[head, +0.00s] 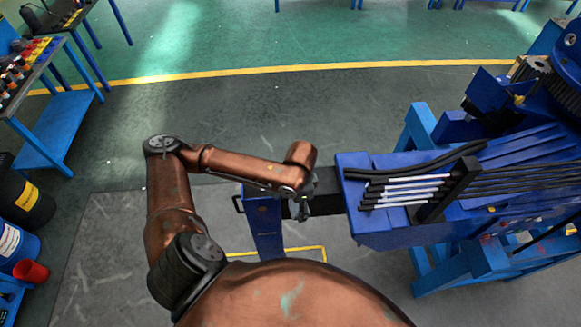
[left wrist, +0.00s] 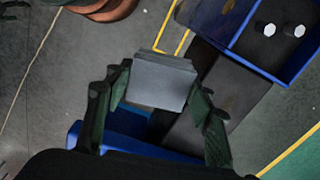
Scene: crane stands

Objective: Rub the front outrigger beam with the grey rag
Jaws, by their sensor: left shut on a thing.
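My left gripper (head: 300,205) is at the near side of the front outrigger beam, between the blue crane body and the blue end post. In the left wrist view, its two dark fingers (left wrist: 163,92) are shut on the grey rag (left wrist: 165,80), which looks like a folded block. The front outrigger beam (head: 328,192) is a dark bar; it also shows behind and right of the rag in the left wrist view (left wrist: 232,92). I cannot tell whether the rag touches the beam. My right gripper is not in view.
The blue crane body (head: 385,228) with black hoses lies right of the beam. A blue post (head: 265,228) stands at the beam's left end. A blue stand (head: 480,270) supports the crane. A blue workbench (head: 45,62) and drums are far left. Open floor lies beyond.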

